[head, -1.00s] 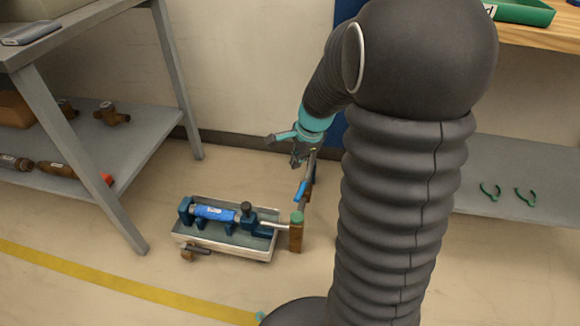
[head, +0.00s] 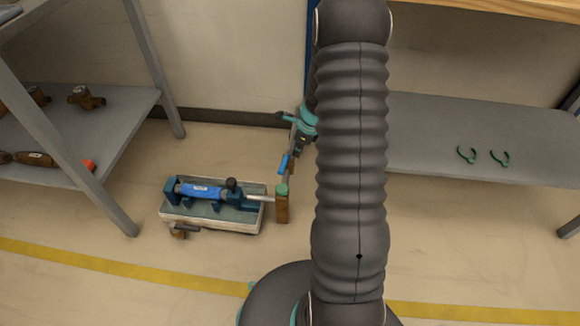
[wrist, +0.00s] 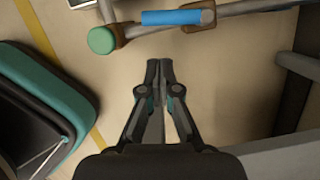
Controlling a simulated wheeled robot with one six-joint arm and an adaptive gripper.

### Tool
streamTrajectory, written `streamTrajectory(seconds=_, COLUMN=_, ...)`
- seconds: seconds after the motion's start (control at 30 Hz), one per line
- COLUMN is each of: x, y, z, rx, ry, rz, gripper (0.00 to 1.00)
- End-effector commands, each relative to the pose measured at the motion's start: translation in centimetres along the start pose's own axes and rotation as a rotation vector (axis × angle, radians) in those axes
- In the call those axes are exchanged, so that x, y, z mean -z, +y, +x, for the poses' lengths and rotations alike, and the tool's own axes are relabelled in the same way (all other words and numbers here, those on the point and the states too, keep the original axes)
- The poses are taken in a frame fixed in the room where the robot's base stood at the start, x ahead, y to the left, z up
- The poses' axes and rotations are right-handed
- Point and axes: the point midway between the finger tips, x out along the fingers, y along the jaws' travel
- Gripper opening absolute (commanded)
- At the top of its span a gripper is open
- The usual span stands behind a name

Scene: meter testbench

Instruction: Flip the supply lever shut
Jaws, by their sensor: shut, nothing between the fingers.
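The supply lever is a blue handle (head: 283,163) on the pipe standing right of the meter bench. In the wrist view the blue lever (wrist: 171,17) lies roughly along the grey pipe (wrist: 245,9), near a brown fitting (wrist: 201,15). My gripper (wrist: 160,66) is shut and empty. In the wrist view its fingertips show below the lever, with a visible gap in the picture. In the head view my gripper (head: 291,135) is near the pipe's far end, partly hidden by my arm.
A bench tray (head: 212,225) holds a blue meter (head: 201,191) on the floor. A green cap (head: 282,190) tops a brown post at the pipe's near end. A grey shelf (head: 420,130) with green clips is at right; another rack (head: 130,105) is at left. Floor in front is clear.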

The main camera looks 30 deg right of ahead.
Motion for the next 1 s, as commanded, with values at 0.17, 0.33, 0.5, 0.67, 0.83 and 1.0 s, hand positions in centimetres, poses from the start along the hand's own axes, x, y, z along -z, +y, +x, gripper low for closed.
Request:
streamTrajectory(seconds=0.17, x=0.0, y=0.1, z=1.1, rx=-0.002, ry=0.000, rz=-0.001, gripper=0.00)
streamTrajectory(seconds=0.33, x=0.0, y=0.1, z=3.7, rx=-0.003, ry=0.001, rz=-0.002, gripper=0.00)
streamTrajectory(seconds=0.5, x=0.0, y=0.1, z=6.7, rx=-0.003, ry=0.001, rz=-0.002, gripper=0.00)
streamTrajectory(seconds=0.67, x=0.0, y=0.1, z=8.7, rx=-0.001, ry=0.000, rz=-0.002, gripper=0.00)
streamTrajectory(seconds=0.83, x=0.0, y=0.0, z=9.8, rx=0.000, ry=0.000, rz=-0.002, gripper=0.00)
streamTrajectory(seconds=1.0, x=0.0, y=0.0, z=10.0, rx=0.001, ry=0.000, rz=-0.002, gripper=0.00)
